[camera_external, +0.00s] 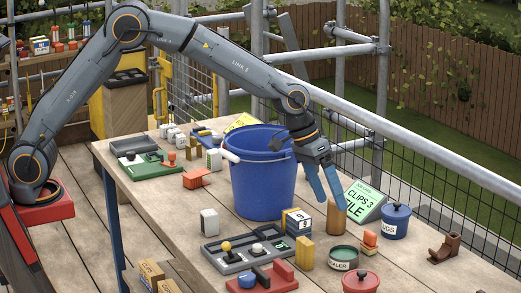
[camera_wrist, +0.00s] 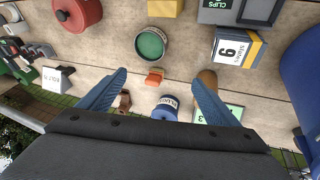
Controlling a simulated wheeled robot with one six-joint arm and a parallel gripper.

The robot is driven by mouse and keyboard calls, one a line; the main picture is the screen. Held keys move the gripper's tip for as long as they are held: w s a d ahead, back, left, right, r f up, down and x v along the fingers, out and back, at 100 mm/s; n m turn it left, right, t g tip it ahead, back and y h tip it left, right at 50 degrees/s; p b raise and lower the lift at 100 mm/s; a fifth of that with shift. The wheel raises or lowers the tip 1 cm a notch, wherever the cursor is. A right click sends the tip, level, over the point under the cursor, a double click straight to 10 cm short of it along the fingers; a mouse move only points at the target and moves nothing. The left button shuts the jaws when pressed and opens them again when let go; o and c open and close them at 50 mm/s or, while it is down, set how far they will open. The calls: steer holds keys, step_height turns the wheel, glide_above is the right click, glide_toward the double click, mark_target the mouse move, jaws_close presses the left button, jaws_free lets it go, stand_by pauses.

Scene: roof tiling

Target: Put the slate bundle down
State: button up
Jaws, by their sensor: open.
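My gripper (camera_external: 333,205) is open and empty, pointing down over the table at the right of the blue bucket. In the wrist view its two blue fingers (camera_wrist: 158,74) are spread wide, with nothing between them but things lower on the table. A grey and yellow block with a white number label (camera_external: 298,221) stands in front of the bucket, left of the gripper; it also shows right of the fingers in the wrist view (camera_wrist: 236,48). It may be the slate bundle, but I cannot read its small print. A brown cylinder (camera_external: 336,218) stands just below the fingertips, partly behind one finger in the wrist view.
The blue bucket (camera_external: 262,180) stands close beside the gripper. A green-topped sealer tin (camera_external: 343,262), an orange block (camera_external: 370,239), a blue lidded pot (camera_external: 396,222) and a red pot (camera_external: 360,282) are nearby. A green clips sign (camera_external: 364,200) stands behind. Bare planks show at front right.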

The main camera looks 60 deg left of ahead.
steer(key=s+a+r+n+t+y+b, duration=0.1)
steer(key=s+a+r+t+y, duration=0.25)
steer(key=s+a+t, duration=0.65)
glide_toward(291, 215)
steer(key=shift+t, duration=0.4)
steer(key=x, duration=0.4)
steer(key=shift+s+d+f, duration=0.1)
steer(key=shift+d+f, duration=0.05)
steer(key=shift+f, duration=0.35)
steer(key=shift+p+x, duration=0.85)
steer(key=shift+x, duration=3.05)
steer(key=shift+r, duration=0.1)
steer(key=c, duration=1.6)
